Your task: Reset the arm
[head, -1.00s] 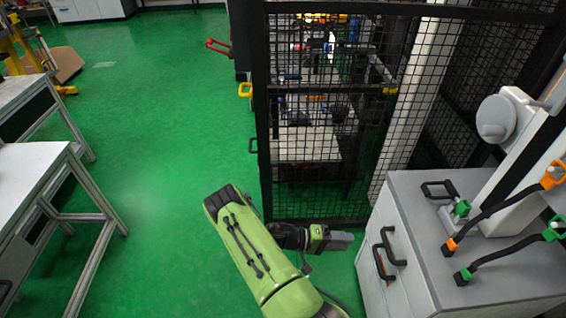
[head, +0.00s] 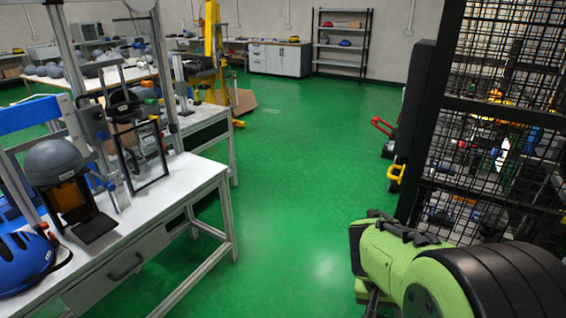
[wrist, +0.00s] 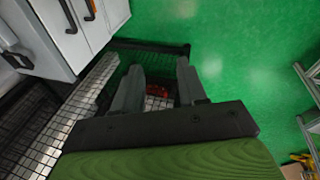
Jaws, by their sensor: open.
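My green arm (head: 400,262) shows at the lower right of the head view, close to the mesh cage. My gripper is out of sight in the head view. In the wrist view my gripper (wrist: 158,88) is open, its two grey fingers apart. Nothing is between the fingers; the green floor, part of the mesh cage and a blurred red item show beyond them.
The black mesh cage (head: 490,125) stands at the right. The green floor (head: 300,160) between is clear. A grey cabinet (wrist: 62,35) shows in the wrist view.

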